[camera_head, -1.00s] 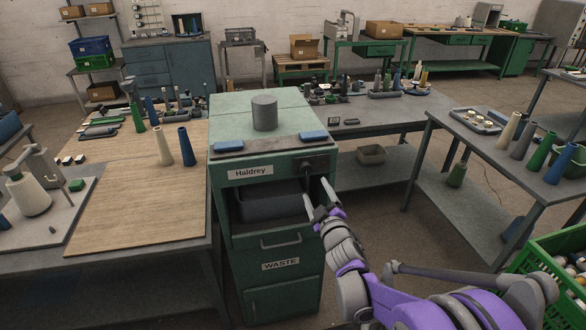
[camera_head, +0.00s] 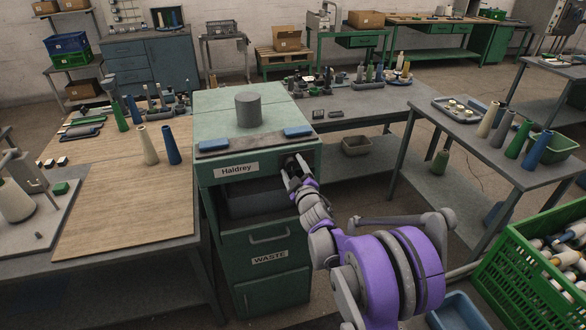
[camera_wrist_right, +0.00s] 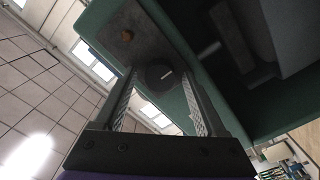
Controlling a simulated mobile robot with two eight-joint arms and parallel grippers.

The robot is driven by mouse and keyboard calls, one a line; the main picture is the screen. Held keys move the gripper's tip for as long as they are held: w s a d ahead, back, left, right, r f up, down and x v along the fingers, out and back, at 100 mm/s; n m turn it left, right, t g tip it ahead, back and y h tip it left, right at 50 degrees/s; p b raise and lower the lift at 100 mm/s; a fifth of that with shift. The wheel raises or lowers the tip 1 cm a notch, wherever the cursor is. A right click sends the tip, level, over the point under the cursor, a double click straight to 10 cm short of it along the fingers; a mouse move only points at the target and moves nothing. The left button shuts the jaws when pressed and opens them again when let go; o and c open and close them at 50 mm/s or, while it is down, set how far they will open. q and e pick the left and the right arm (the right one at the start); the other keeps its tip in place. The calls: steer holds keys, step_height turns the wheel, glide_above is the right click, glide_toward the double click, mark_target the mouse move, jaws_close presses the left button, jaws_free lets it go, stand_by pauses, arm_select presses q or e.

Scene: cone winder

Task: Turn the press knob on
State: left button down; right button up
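The press is a green cabinet (camera_head: 252,238) labelled Haldrey, with a grey cylinder (camera_head: 248,110) on its top. Its knob (camera_wrist_right: 160,76) is dark and round with a white mark, and shows in the right wrist view on a grey plate. My right gripper (camera_head: 292,166) is at the upper right of the cabinet's front and hides the knob in the head view. In the right wrist view the gripper (camera_wrist_right: 160,84) is open, with one finger on each side of the knob. I cannot tell whether either finger touches it. My left gripper is not in view.
Two blue pads (camera_head: 213,145) lie at the press's front edge. Below the panel are a dark opening and a WASTE drawer (camera_head: 270,257). A green crate (camera_head: 520,275) stands at the right.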

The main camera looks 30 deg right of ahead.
jaws_close()
steer(key=shift+f+m+b, duration=0.15)
steer(key=shift+m+b, duration=0.25)
steer(key=shift+b, duration=0.15)
steer(key=m+b, duration=0.4)
steer(key=m, duration=0.1)
steer(key=m+b, duration=0.1)
steer(key=m, duration=0.1)
steer(key=shift+m+b, duration=0.3)
steer(key=m+b, duration=0.1)
steer(key=m, duration=0.1)
steer(key=shift+m, duration=0.4)
steer(key=m+b, duration=0.1)
steer(key=m, duration=0.2)
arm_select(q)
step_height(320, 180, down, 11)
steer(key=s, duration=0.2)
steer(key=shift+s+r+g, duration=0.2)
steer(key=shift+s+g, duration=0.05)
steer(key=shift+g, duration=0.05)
arm_select(e)
steer(key=shift+m, duration=1.7)
